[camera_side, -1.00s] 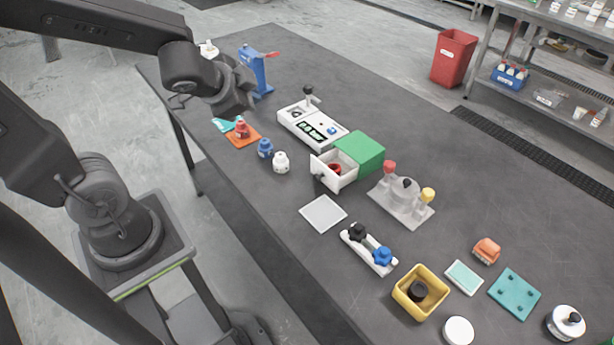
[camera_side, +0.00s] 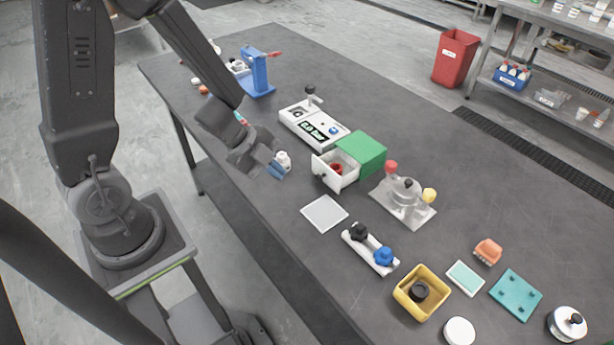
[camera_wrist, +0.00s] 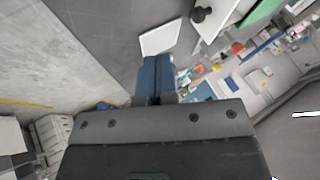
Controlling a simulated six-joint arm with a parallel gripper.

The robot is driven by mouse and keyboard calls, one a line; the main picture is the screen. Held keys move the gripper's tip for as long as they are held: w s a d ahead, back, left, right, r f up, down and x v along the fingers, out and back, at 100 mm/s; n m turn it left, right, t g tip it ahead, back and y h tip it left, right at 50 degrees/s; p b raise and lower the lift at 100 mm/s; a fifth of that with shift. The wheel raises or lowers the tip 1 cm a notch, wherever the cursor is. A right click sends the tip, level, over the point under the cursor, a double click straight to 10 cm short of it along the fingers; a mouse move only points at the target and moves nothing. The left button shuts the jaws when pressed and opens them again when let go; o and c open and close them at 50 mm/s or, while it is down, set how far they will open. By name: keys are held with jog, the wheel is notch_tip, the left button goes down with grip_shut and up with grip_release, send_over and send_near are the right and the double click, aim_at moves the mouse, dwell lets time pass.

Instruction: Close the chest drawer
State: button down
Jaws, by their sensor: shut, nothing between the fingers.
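The chest (camera_side: 362,152) is a green box on the dark table. Its white drawer (camera_side: 335,172) is pulled out toward the table's near edge, with a red item (camera_side: 337,168) inside. My gripper (camera_side: 277,170) is to the left of the drawer front, apart from it, near the table's edge. Its blue fingers are shut and empty. In the wrist view my gripper (camera_wrist: 157,72) points toward a white square plate (camera_wrist: 161,38). The white drawer (camera_wrist: 217,14) with its dark knob shows at the top right there, beside the green chest (camera_wrist: 262,10).
A white bottle (camera_side: 284,160) stands just behind my gripper. A white panel with a lever (camera_side: 314,124) is behind the drawer. A grey stand with red and yellow knobs (camera_side: 405,203) is right of the chest. The white square plate (camera_side: 324,213) lies in front.

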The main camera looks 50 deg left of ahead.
aim_at(335, 168)
jog(key=x, duration=0.5)
jog(key=shift+w+d+f, duration=0.1)
jog(key=shift+f, duration=0.2)
jog(key=w, duration=0.3)
jog(key=shift+w+d+f, duration=0.1)
jog(key=shift+w+f, duration=0.05)
jog(key=shift+w, duration=0.5)
jog(key=w, duration=0.7)
jog(key=shift+w, duration=0.15)
